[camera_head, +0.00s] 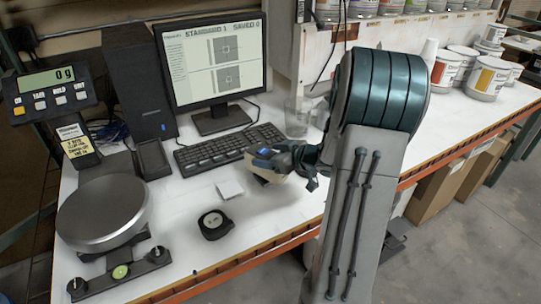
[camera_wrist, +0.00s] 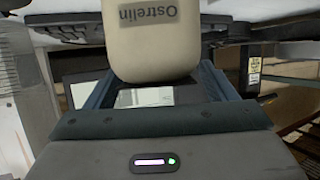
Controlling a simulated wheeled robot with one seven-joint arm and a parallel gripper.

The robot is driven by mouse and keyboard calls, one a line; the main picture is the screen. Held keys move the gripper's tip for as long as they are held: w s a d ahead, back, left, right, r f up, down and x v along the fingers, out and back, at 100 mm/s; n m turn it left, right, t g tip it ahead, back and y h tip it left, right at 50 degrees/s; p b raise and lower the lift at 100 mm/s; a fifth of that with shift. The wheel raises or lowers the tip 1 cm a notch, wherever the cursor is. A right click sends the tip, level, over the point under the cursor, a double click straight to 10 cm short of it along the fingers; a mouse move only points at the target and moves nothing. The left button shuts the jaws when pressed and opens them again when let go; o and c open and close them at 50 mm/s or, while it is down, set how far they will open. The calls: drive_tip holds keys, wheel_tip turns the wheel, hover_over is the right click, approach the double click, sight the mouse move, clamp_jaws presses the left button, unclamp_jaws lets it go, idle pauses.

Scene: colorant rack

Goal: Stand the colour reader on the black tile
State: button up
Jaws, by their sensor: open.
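The colour reader (camera_head: 262,172) is a cream device on the white bench, in front of the keyboard, partly covered by my gripper (camera_head: 289,162). In the wrist view the reader (camera_wrist: 153,52), labelled "Ostrelin", lies ahead of the jaws. My gripper's fingers (camera_wrist: 158,75) are open, one on each side of the view of its body. I cannot tell if they touch it. A white square tile (camera_head: 229,189) lies left of the reader.
A scale (camera_head: 104,212) stands at left. The keyboard (camera_head: 228,146), monitor (camera_head: 213,72) and clear cup (camera_head: 297,117) are behind. Paint cans (camera_head: 488,78) stand at right. The front-middle bench is mostly clear.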

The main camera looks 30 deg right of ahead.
drive_tip(key=v, duration=1.2)
wheel_tip(320, 180, up, 6)
drive_tip(key=w+a+m+g+h, duration=0.2)
drive_tip(key=a+m+h, duration=0.15)
drive_tip(key=h, duration=0.55)
drive_tip(key=s+a+f+g+y, duration=0.1)
drive_tip(key=s+a+f+g, duration=0.1)
drive_tip(key=s+a, duration=0.6)
drive_tip(key=s+a+f+m+g+y, duration=0.1)
drive_tip(key=s+a+f+g+y, duration=0.1)
drive_tip(key=s+a+g, duration=0.3)
drive_tip(key=s+a, duration=0.4)
drive_tip(key=shift+a+y, duration=0.2)
drive_tip(key=shift+y, duration=0.1)
